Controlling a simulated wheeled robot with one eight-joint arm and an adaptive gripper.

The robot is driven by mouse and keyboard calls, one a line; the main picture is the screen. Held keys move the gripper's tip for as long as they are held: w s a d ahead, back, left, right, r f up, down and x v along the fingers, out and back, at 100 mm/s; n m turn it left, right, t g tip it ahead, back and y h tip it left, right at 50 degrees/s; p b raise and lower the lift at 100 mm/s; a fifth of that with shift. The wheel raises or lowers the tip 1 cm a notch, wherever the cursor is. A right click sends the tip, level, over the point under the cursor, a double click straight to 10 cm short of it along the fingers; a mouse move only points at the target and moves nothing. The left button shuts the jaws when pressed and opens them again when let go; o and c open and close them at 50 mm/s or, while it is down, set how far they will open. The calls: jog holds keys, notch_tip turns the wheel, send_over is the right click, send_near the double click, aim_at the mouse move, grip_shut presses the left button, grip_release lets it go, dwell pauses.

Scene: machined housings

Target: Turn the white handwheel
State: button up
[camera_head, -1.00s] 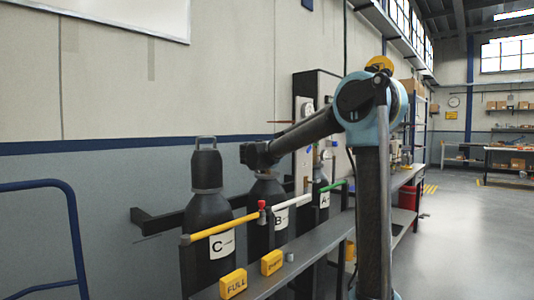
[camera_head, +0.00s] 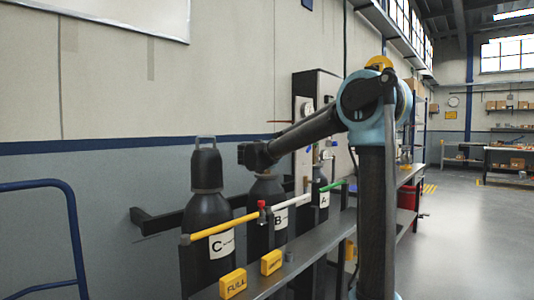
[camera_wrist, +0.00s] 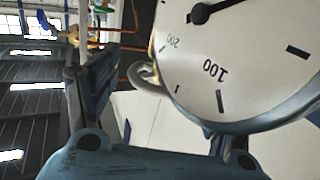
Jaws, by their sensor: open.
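I cannot clearly make out a white handwheel in either view. A pale curved rim (camera_wrist: 147,76) shows in the wrist view behind the edge of a large white gauge (camera_wrist: 235,65); I cannot tell whether it is part of a wheel. The gauge is very close and covers the upper right. My gripper (camera_head: 252,156) is above cylinder B (camera_head: 267,190) in the head view and hides what lies behind it. In the wrist view my gripper (camera_wrist: 155,95) is open, with a dark finger at the left and the other partly hidden by the gauge.
Black cylinder C (camera_head: 206,225) stands left of B, and cylinder A (camera_head: 321,190) right of it. A yellow, white and green bar (camera_head: 225,229) runs in front. Yellow blocks (camera_head: 233,284) sit on the grey bench (camera_head: 320,246). A panel with gauges (camera_head: 307,109) stands behind.

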jog(key=v, duration=1)
